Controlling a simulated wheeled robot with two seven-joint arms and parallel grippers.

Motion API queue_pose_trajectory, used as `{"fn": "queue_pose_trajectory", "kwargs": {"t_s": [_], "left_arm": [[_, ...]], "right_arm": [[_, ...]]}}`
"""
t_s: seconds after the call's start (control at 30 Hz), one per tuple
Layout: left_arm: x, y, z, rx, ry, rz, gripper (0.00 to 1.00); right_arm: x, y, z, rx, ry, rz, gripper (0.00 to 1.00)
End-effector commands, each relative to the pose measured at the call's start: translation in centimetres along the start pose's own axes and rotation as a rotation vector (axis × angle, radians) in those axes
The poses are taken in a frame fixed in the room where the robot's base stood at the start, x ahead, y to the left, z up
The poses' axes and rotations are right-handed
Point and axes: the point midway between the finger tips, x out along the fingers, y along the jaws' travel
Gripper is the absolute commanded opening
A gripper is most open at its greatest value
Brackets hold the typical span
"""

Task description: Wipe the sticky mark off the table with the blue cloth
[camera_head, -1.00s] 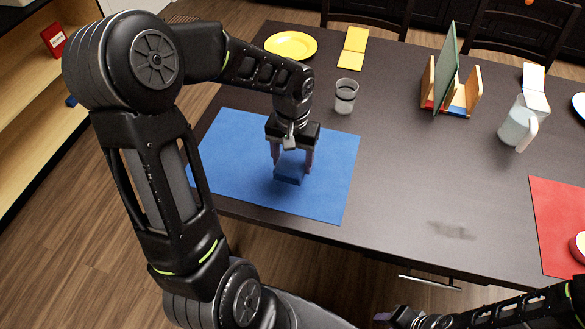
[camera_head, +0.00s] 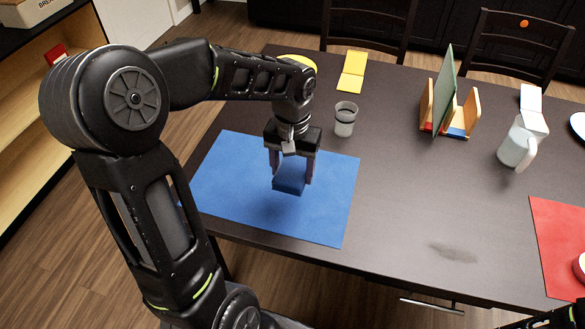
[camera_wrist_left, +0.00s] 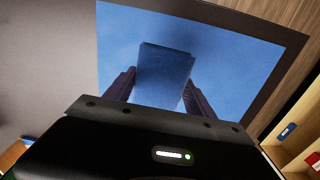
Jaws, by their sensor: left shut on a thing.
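My left gripper (camera_head: 291,170) is shut on the folded blue cloth (camera_head: 289,186) and holds it over the blue mat (camera_head: 230,180). The cloth also shows between the fingers in the left wrist view (camera_wrist_left: 163,75). It looks a little above the mat, though the gap is hard to judge. The sticky mark (camera_head: 453,251) is a dull grey smear on the dark table (camera_head: 400,200), to the right of the mat near the front edge. Only a piece of my right arm shows at the lower right corner; its gripper is out of view.
A glass (camera_head: 345,118) stands just behind the mat. A wooden rack with a green board (camera_head: 443,95), a white pitcher (camera_head: 520,143) and a yellow booklet (camera_head: 352,71) stand or lie farther back. A red mat (camera_head: 560,240) lies at the right.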

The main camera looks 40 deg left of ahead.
Motion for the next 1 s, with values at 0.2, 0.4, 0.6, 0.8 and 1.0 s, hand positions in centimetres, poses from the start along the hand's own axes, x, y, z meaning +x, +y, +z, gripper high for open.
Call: {"fn": "queue_pose_trajectory", "kwargs": {"t_s": [0.2, 0.4, 0.6, 0.8, 1.0], "left_arm": [[0.0, 0.0, 0.0, 0.000, 0.000, 0.000, 0.40], [0.0, 0.1, -0.1, 0.003, 0.000, 0.000, 0.31], [0.1, 3.2, -2.2, 0.075, -0.001, 0.003, 0.31], [0.5, 10.1, -5.5, 0.216, -0.002, 0.003, 0.31], [0.8, 14.6, -6.9, 0.298, -0.001, 0.000, 0.31]], "right_arm": [[0.0, 0.0, 0.0, 0.000, 0.000, 0.000, 0.36], [0.0, 0.0, 0.0, 0.000, 0.000, 0.000, 0.36], [0.0, 0.0, 0.0, 0.000, 0.000, 0.000, 0.36], [0.0, 0.0, 0.0, 0.000, 0.000, 0.000, 0.36], [0.0, 0.0, 0.0, 0.000, 0.000, 0.000, 0.36]]}}
